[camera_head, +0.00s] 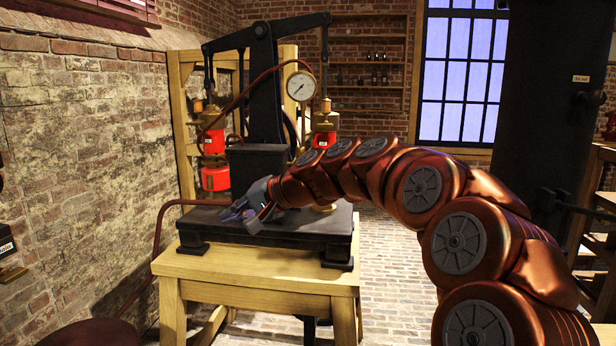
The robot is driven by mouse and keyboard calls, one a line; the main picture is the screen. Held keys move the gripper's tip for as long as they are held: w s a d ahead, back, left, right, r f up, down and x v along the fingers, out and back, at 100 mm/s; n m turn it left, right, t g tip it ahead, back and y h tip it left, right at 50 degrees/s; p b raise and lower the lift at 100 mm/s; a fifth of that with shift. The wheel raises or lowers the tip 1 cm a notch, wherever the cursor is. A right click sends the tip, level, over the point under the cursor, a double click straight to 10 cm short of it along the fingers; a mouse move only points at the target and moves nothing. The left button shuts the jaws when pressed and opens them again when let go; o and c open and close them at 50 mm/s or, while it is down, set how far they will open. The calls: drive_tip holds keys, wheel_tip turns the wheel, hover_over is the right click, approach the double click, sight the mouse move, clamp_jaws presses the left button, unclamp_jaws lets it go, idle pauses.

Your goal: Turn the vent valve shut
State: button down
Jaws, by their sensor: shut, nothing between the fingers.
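My copper-coloured arm reaches in from the right, and my gripper (243,218) is low over the front left part of the machine's black base plate (290,230). Its fingers are shut with nothing held. The machine (265,85) has a black beam on top, a round white gauge (300,86) and red cylinders with brass fittings at the left (213,142) and right (325,139). I cannot make out which part is the vent valve; it may be hidden behind my gripper and arm. Whether the gripper touches the plate cannot be told.
The machine stands on a wooden table (255,272). A dark red hose (158,235) runs from the machine down the left side to a round dark red object (85,333). A brick wall is at the left and a dark column (545,100) at the right. Brick floor shows right of the table.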

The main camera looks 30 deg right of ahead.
drive_tip(key=w+d+r+m+t+h+b, duration=0.1)
drive_tip(key=w+d+m+t+h+b, duration=0.15)
drive_tip(key=d, duration=0.85)
drive_tip(key=w+d+r+m+t+h+b, duration=0.1)
drive_tip(key=d+r+m+t+h, duration=0.2)
drive_tip(key=d, duration=0.9)
drive_tip(key=w+d+m+t+h+b, duration=0.1)
drive_tip(key=w+d+m+t+b, duration=0.2)
drive_tip(key=d, duration=0.8)
drive_tip(key=m+p, duration=0.1)
drive_tip(key=p, duration=0.2)
approach(298, 154)
drive_tip(key=w+d+f, duration=0.1)
drive_tip(key=w+d, duration=0.4)
drive_tip(key=shift+g, duration=0.25)
drive_tip(key=w+a, duration=0.2)
drive_tip(key=a, duration=0.1)
drive_tip(key=shift+w+a+f+b, duration=0.15)
drive_tip(key=shift+w+b, duration=0.15)
drive_tip(key=shift+w, duration=0.05)
